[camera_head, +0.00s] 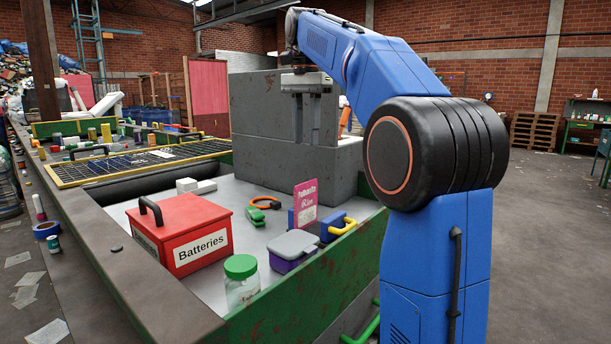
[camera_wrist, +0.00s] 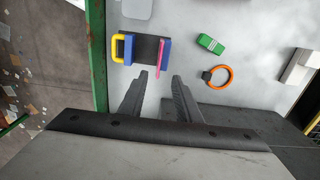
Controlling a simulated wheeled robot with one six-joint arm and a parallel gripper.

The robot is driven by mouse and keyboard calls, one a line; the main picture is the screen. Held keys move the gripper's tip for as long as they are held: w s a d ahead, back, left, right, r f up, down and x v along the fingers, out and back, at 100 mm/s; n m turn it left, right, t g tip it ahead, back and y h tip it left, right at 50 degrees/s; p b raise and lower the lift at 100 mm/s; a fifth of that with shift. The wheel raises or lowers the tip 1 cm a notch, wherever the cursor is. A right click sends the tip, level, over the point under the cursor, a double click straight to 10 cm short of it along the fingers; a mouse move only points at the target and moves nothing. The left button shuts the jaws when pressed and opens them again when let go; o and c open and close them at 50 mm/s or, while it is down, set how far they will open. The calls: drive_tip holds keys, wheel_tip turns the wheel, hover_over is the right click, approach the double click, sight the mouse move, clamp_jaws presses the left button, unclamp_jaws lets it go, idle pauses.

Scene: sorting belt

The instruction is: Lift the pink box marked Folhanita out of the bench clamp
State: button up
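The pink box (camera_head: 306,203) marked Folhanita stands upright in the bench clamp (camera_head: 333,229), which has blue jaws and a yellow handle. Its lower part is partly hidden. In the wrist view the box (camera_wrist: 162,58) shows from above as a thin pink strip by the right blue jaw of the clamp (camera_wrist: 147,47). My gripper (camera_head: 306,140) hangs fingers down above the bench, in front of the grey blocks. In the wrist view its two fingers (camera_wrist: 160,80) are apart with nothing between them, short of the pink box and not touching it.
A red Batteries box (camera_head: 185,228), a green-lidded jar (camera_head: 241,280) and a purple box with grey lid (camera_head: 292,250) stand nearby. A green item (camera_wrist: 210,44) and orange ring (camera_wrist: 217,77) lie beside the clamp. Large grey blocks (camera_head: 262,150) stand behind. A green bench edge (camera_wrist: 97,60) runs alongside.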

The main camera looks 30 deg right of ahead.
sight(306, 185)
wheel_tip(306, 185, down, 14)
drive_tip(key=shift+f, duration=0.2)
idle(0.4)
clamp_jaws()
drive_tip(key=shift+s+d+r, duration=0.15)
drive_tip(key=shift+s+d, duration=0.1)
drive_tip(key=shift+s, duration=0.4)
drive_tip(key=shift+s+d+r, duration=0.1)
drive_tip(key=shift+s+d, duration=0.15)
drive_tip(key=shift+s, duration=0.4)
wheel_tip(306, 185, up, 8)
drive_tip(key=shift+r, duration=0.25)
idle(1.4)
